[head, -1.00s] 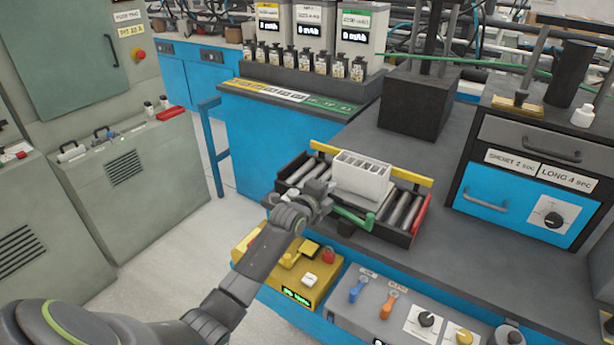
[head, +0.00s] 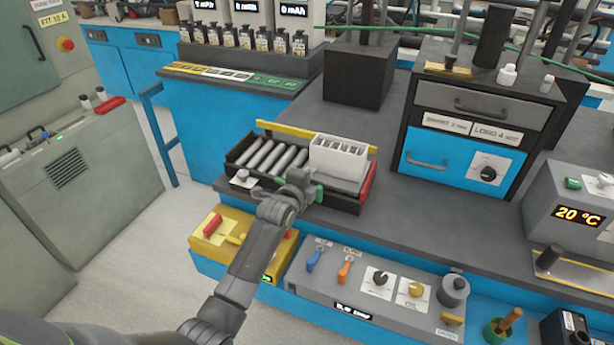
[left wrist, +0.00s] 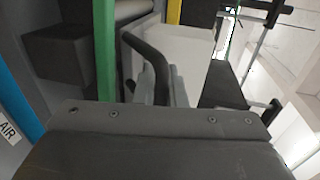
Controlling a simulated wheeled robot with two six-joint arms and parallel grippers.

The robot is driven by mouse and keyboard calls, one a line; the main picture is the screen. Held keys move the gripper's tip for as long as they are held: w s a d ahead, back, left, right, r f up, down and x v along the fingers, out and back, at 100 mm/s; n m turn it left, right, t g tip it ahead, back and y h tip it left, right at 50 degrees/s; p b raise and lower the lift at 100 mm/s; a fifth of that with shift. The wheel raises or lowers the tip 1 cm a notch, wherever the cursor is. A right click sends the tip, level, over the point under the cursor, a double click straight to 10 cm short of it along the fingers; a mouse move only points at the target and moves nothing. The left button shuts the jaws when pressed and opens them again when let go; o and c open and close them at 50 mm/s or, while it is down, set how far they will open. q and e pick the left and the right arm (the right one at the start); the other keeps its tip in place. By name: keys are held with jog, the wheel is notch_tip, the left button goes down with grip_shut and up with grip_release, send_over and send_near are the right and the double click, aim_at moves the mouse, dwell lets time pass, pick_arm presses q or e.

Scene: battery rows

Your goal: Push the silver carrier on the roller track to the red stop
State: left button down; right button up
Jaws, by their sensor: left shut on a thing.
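The silver carrier (head: 338,183) sits at the right end of the roller track (head: 240,182) and bears a white slotted box (head: 338,154). The red stop (head: 367,182) is at the track's right end. The carrier is right beside it; I cannot tell whether a small gap remains. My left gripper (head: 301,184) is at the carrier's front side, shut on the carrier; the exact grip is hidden. In the left wrist view, a dark curved bar (left wrist: 155,65) and a green bar (left wrist: 105,45) show near the white box (left wrist: 175,50). My right gripper is not in view.
A yellow rail (head: 290,130) runs behind the track, and bare rollers (head: 275,157) lie left of the carrier. A yellow box (head: 225,235) and a grey control panel (head: 375,285) are in front. A drawer cabinet (head: 480,125) stands behind right. Grey bench top is clear around the track's right end.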

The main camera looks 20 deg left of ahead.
pick_arm(q)
jog(key=c, duration=1.8)
grip_release()
jog(key=shift+d+f, duration=0.1)
jog(key=shift+f, duration=0.05)
jog(key=shift+c, duration=0.2)
jog(key=o, duration=0.4)
jog(key=shift+d, duration=0.25)
jog(key=shift+c, duration=0.2)
jog(key=shift+a, duration=0.1)
jog(key=b+v, duration=0.2)
jog(key=v, duration=1.5)
jog(key=shift+s+r, duration=0.2)
jog(key=shift+a, duration=0.1)
